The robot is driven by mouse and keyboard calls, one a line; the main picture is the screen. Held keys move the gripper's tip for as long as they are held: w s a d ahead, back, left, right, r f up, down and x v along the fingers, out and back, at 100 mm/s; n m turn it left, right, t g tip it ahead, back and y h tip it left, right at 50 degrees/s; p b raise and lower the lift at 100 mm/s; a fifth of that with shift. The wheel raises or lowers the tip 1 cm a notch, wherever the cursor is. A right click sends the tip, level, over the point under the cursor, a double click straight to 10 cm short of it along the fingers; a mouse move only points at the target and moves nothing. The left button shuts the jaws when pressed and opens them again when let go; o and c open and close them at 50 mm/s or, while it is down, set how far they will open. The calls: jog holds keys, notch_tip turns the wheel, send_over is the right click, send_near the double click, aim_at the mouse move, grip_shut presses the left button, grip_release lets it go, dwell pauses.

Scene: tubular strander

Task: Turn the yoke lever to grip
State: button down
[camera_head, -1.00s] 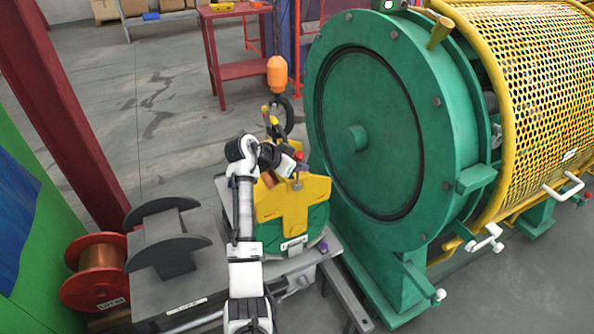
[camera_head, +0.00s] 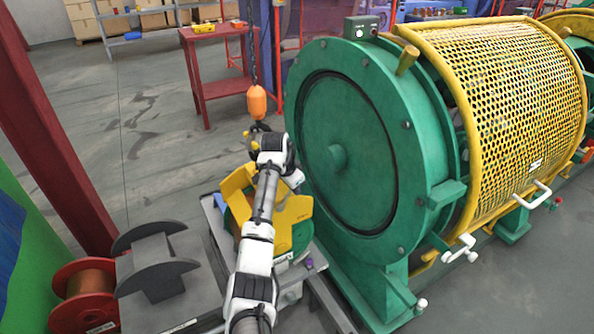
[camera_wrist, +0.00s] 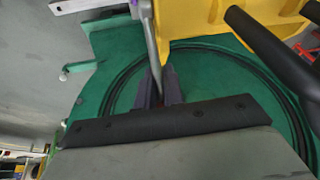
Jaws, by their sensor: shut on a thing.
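The yellow yoke (camera_head: 292,222) hangs by the green drum, below an orange hook block (camera_head: 257,102); its middle is partly covered by my arm. In the wrist view the yoke (camera_wrist: 195,25) fills the top. A slim grey bar, seemingly the yoke lever (camera_wrist: 151,45), runs down from the top edge between my fingers. My gripper (camera_wrist: 160,92) is shut on this bar, with a little red showing between the fingers. In the head view my arm hides the fingers and the lever.
The large green drum (camera_head: 345,150) stands close on the right, with a yellow mesh guard (camera_head: 510,80) beyond it. A black bar (camera_wrist: 270,45) crosses the right of the wrist view.

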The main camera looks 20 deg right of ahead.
jog(key=shift+d+f, duration=0.1)
jog(key=shift+d, duration=0.05)
jog(key=c, duration=1.5)
grip_release()
jog(key=shift+w+d, duration=0.1)
jog(key=b+v, duration=0.2)
jog(key=v, duration=1.1)
jog(key=shift+r, duration=0.25)
